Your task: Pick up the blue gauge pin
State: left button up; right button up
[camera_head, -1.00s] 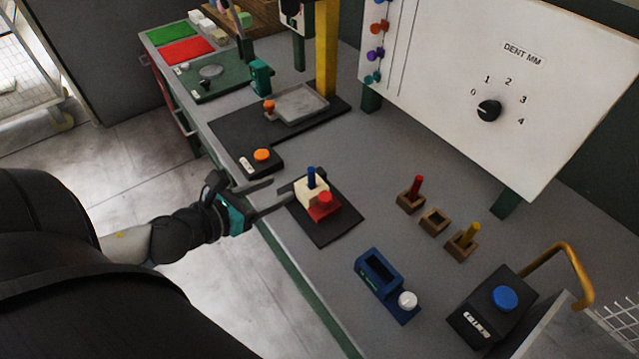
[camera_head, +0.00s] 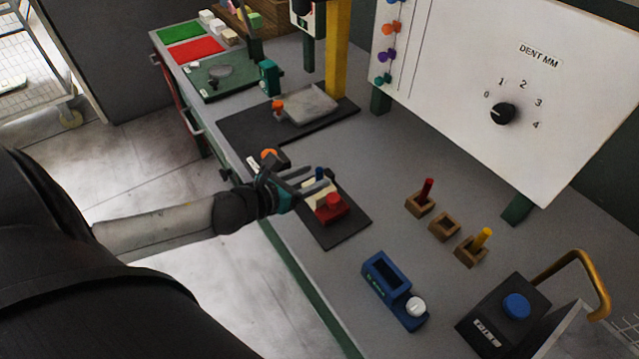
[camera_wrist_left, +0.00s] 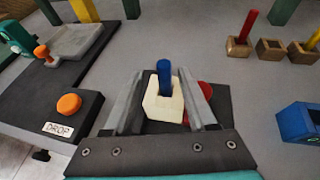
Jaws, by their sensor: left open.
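The blue gauge pin (camera_head: 319,174) stands upright in a cream foam block (camera_head: 312,197) on a dark mat, with a red part (camera_head: 333,207) beside the block. My left gripper (camera_head: 310,184) is open, and its fingers reach over the block from the left. In the left wrist view the pin (camera_wrist_left: 164,78) rises from the block (camera_wrist_left: 163,105) between the two spread fingers (camera_wrist_left: 165,98). I see no finger touching the pin. The fingers partly hide the block in the head view. My right gripper is not in view.
Three wooden holders stand to the right; one holds a red pin (camera_head: 427,189), one a yellow pin (camera_head: 482,238), and the middle one (camera_head: 444,227) is empty. A blue fixture (camera_head: 385,275) stands nearer. An orange button (camera_head: 269,157) is close to my left wrist.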

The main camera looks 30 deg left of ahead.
pick_arm(q)
jog(key=shift+d+b+x, duration=0.15)
jog(key=shift+b+x, duration=0.05)
jog(key=shift+x, duration=1.2)
jog(key=shift+d+b+x, duration=0.15)
jog(key=shift+x, duration=1.2)
jog(key=shift+s+f, duration=0.1)
jog(key=shift+f, duration=0.05)
grip_shut()
